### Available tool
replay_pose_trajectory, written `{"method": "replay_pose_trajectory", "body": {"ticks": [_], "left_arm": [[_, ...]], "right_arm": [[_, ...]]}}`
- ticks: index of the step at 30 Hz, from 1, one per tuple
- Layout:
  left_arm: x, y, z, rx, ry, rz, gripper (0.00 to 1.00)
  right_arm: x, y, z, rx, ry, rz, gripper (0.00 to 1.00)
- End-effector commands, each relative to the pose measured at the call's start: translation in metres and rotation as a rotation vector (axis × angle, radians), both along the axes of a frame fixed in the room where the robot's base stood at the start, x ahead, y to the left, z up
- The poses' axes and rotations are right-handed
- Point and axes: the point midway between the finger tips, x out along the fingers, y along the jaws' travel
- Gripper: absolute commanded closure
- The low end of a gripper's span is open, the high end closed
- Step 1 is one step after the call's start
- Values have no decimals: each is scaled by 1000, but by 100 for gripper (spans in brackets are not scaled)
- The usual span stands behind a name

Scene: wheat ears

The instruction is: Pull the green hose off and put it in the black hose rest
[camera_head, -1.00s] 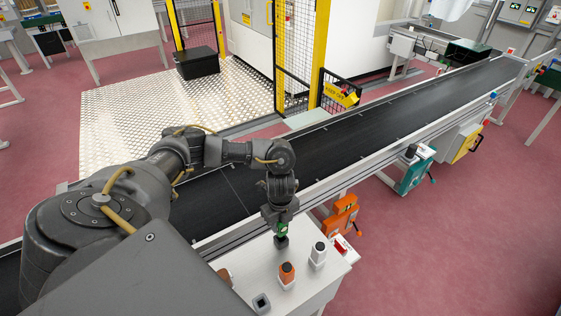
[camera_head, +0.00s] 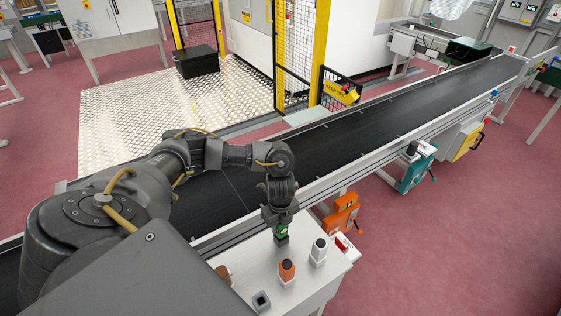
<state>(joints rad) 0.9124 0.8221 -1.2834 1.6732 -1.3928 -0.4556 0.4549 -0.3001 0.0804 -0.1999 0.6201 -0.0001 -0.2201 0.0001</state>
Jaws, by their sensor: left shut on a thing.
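My left gripper (camera_head: 281,238) points down over the white table and is shut on the green hose (camera_head: 282,229). Only a small green patch of the hose shows, and the fingers hide the rest. Whether its lower end touches anything cannot be told. A dark square holder with a grey rim (camera_head: 261,302), which may be the black hose rest, sits near the table's front edge, below and left of the gripper in the picture. My right gripper is out of view.
An orange fitting (camera_head: 287,270) and a white fitting (camera_head: 319,252) stand on the white table (camera_head: 310,287), close right of the gripper. A brown piece (camera_head: 223,273) is partly hidden at left. The black conveyor (camera_head: 345,150) runs behind.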

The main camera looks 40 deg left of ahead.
Motion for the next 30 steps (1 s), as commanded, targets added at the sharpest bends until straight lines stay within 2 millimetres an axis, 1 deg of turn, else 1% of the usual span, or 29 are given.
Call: {"method": "replay_pose_trajectory", "body": {"ticks": [11,12,17,26,29,30], "left_arm": [[0,0,-12,0,0,-1,100],[0,0,-11,0,0,-1,64],[0,0,-11,0,0,-1,44],[0,0,-9,0,-1,-1,44],[1,0,0,-1,-3,-3,44],[1,-1,6,-1,-4,-3,44]], "right_arm": [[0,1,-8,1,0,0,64],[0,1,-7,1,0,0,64],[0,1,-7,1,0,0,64],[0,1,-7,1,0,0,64],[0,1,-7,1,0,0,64],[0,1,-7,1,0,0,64]]}}
